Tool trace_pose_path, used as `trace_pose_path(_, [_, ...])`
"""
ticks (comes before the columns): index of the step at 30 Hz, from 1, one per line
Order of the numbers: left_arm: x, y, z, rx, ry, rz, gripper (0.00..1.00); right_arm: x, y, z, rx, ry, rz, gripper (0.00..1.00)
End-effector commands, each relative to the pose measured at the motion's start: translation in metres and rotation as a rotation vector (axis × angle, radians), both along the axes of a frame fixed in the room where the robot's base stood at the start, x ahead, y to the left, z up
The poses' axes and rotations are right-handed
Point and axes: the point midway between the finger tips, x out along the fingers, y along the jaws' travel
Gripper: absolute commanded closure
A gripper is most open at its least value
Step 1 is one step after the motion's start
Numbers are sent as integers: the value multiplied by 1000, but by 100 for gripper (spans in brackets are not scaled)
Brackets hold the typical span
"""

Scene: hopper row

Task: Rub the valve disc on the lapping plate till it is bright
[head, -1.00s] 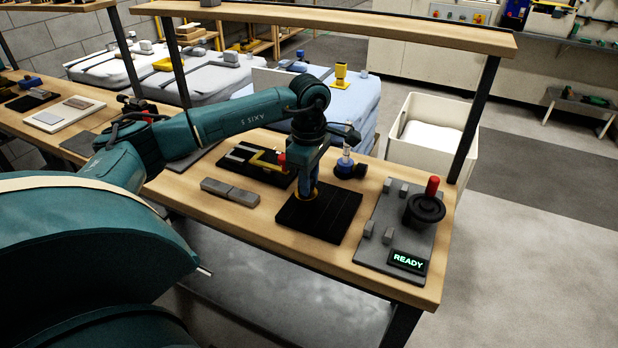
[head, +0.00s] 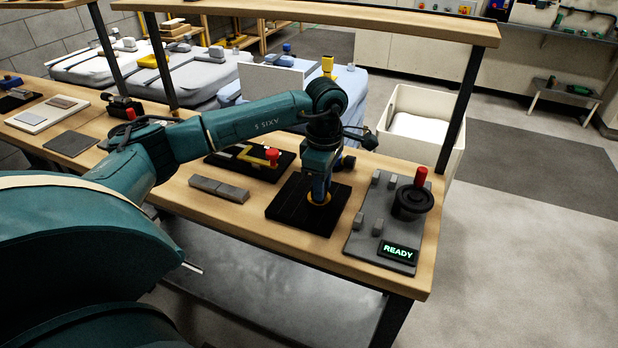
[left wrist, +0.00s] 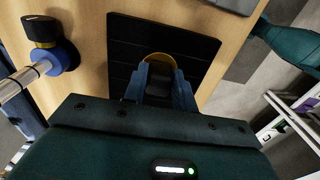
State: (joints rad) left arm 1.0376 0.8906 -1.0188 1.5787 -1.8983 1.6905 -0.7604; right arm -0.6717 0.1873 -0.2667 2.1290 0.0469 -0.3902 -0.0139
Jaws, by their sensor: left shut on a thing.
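The black, grooved lapping plate (head: 285,210) lies on the wooden bench. My left gripper (head: 319,193) points down over its right half, with its blue fingers shut on the valve disc (head: 319,201). Only a gold rim of the disc shows, low against the plate. In the left wrist view the gold edge of the disc (left wrist: 158,56) shows just beyond the fingertips (left wrist: 160,78), over the dark plate (left wrist: 128,48). The face of the disc is hidden, so I cannot tell its brightness. My right gripper is out of view.
Right of the plate is a grey fixture (head: 362,235) with a black handwheel (head: 411,203), red knob and a READY display (head: 398,251). Grey blocks (head: 218,189) lie left. A black tray (head: 228,163) and a blue-collared tool (left wrist: 55,50) stand behind. A shelf (head: 330,20) spans overhead.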

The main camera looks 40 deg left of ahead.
Motion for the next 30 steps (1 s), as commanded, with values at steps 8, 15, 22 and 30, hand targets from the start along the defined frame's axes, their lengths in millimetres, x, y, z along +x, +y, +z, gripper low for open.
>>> trace_pose_path(8, [4, -15, 1, 1, -2, 1, 99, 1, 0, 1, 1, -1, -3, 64])
trace_pose_path(15, [4, -14, 1, 1, -2, 2, 99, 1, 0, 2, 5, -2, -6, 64])
trace_pose_path(22, [-1, 6, -1, 2, -1, 4, 99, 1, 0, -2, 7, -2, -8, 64])
trace_pose_path(30, [-9, 35, -1, 1, -1, 4, 99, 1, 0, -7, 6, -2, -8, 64])
